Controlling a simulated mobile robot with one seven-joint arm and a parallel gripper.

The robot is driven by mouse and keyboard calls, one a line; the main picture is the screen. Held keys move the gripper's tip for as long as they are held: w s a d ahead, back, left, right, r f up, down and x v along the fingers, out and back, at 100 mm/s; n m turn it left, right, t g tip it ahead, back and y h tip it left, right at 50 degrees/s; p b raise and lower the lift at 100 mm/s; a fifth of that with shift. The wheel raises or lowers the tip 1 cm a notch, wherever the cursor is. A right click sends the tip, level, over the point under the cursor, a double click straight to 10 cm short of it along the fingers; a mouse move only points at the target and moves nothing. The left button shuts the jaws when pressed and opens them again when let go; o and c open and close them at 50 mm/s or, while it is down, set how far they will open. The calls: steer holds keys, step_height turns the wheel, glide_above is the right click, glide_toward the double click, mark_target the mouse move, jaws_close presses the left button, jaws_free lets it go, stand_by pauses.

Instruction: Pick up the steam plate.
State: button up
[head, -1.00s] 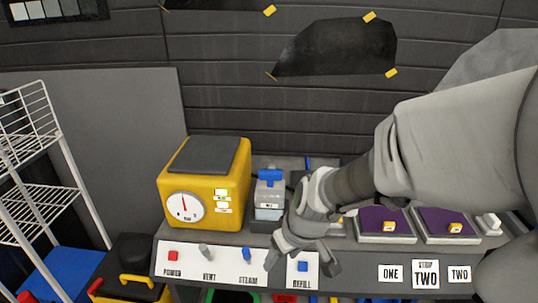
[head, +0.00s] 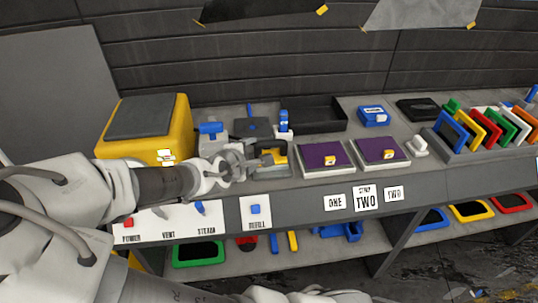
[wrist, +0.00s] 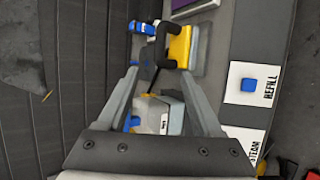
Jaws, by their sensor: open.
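What I take to be the steam plate (head: 275,157) is a yellow block with a black handle on the bench, left of the purple pads. In the wrist view the steam plate (wrist: 181,48) lies beyond the fingertips, slightly right of centre, its black handle towards the middle. My gripper (head: 256,165) is at the near left of it in the head view, and partly covers it. In the wrist view my gripper (wrist: 159,76) is open, with nothing held between its fingers. I cannot tell whether a finger touches the handle.
A yellow boiler (head: 146,125) stands left, with a blue-topped clear tank (wrist: 158,112) beside it, below the fingers in the wrist view. Purple pads (head: 322,155) lie right. A black tray (head: 312,114) is behind. Labelled controls, including a blue refill button (head: 255,209), line the front.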

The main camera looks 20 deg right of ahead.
steer(key=b, duration=0.3)
glide_toward(269, 144)
steer(key=x, duration=0.5)
steer(key=shift+f, duration=0.15)
steer(key=shift+b+x, duration=0.5)
steer(key=shift+x, duration=2.6)
jaws_close()
